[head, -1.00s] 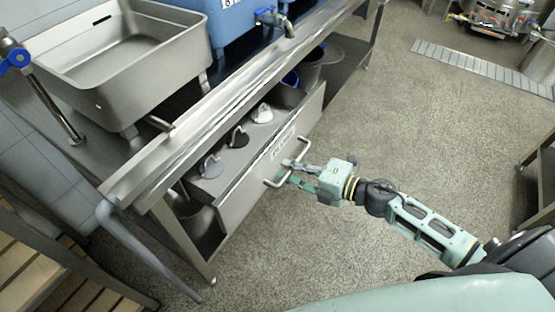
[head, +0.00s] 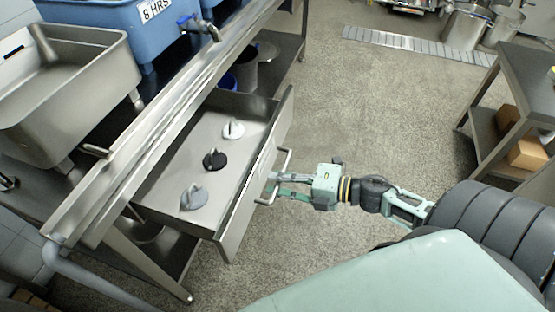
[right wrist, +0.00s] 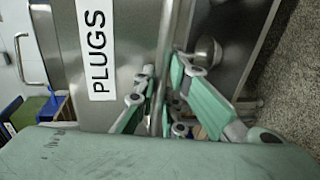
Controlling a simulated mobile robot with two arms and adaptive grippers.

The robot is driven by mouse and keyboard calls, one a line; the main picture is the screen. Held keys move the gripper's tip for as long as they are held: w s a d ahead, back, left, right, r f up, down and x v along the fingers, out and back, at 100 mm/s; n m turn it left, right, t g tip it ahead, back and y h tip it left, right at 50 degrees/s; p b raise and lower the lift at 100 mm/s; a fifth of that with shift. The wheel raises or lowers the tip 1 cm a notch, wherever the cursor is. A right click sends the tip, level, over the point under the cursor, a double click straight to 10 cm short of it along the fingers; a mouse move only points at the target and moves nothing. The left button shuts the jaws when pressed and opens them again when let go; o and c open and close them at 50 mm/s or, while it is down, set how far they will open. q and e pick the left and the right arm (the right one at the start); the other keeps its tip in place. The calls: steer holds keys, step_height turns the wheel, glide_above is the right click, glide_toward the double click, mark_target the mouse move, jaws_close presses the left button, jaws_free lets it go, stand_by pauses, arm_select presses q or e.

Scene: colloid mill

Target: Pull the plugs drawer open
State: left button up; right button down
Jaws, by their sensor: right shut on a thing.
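The plugs drawer (head: 240,208) is a steel drawer under the sink bench, pulled well out in the head view. Three plugs lie apart on its floor: a white one (head: 233,130), a black one (head: 214,159) and a grey one (head: 194,197). Its bar handle (head: 266,200) is on the front panel. My right gripper (head: 278,186) is shut on the handle. In the right wrist view its fingers (right wrist: 160,100) sit either side of the handle bar, beside the PLUGS label (right wrist: 96,50). My left gripper is not in view.
A steel sink basin (head: 60,100) and a blue tub (head: 110,25) stand on the bench above. Dark buckets (head: 243,70) stand on the lower shelf behind the drawer. A side table with cardboard boxes (head: 527,153) is at right. Floor beyond my right arm is clear.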

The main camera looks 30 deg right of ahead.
steer(key=c, duration=1.8)
jaws_free()
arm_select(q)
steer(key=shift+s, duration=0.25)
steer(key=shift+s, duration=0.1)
arm_select(e)
steer(key=v, duration=1.2)
steer(key=shift+f, duration=0.1)
